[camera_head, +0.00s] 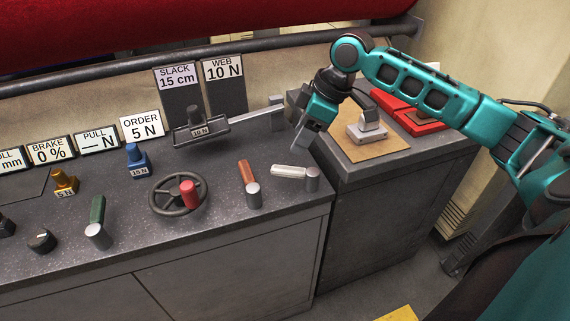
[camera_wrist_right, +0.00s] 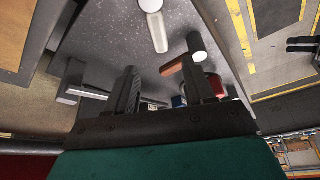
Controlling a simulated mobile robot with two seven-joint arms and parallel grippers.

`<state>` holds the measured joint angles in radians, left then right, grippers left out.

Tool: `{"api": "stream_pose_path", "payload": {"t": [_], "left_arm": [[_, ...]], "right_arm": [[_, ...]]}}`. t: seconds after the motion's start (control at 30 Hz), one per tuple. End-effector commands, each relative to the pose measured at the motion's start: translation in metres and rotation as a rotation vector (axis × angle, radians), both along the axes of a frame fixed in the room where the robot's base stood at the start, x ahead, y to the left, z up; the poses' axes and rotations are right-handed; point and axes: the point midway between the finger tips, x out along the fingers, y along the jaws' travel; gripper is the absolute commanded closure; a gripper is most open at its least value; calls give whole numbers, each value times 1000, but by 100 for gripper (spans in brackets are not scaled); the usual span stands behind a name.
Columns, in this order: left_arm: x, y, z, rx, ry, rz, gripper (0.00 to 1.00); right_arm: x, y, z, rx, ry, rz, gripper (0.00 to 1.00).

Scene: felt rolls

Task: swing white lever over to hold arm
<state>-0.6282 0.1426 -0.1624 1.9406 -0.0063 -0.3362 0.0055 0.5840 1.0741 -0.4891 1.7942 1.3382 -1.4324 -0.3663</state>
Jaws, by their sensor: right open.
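The white lever (camera_head: 290,171) lies near the right end of the console top, pointing left from its grey round hub (camera_head: 312,178). The white lever also shows at the top of the right wrist view (camera_wrist_right: 160,33). A pale arm (camera_head: 253,118) runs from a tray with a 10 N weight (camera_head: 196,128) to a grey block (camera_head: 277,107) at the back. My right gripper (camera_head: 302,140) is open and empty, pointing down above the console's right edge, behind the white lever and apart from it. It also shows in the right wrist view (camera_wrist_right: 165,88). My left gripper is not in view.
An orange-brown lever (camera_head: 247,172) stands left of the white one. Further left are a handwheel with a red knob (camera_head: 188,192) and a green lever (camera_head: 97,212). A side cabinet holds a tan mat (camera_head: 368,150) and a grey-white block (camera_head: 367,130). A dark rail runs along the back.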

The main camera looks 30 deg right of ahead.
Motion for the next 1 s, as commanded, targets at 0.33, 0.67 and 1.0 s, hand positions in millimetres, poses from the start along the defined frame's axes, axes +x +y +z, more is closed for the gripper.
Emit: {"api": "stream_pose_path", "payload": {"t": [0.33, 0.67, 1.0], "left_arm": [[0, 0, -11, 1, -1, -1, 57], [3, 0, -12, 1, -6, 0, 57], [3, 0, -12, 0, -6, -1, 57]], "right_arm": [[18, 21, -68, 1, 1, 0, 47], [25, 27, -91, -1, -1, 1, 47], [25, 27, -91, -2, 0, 1, 56]]}}
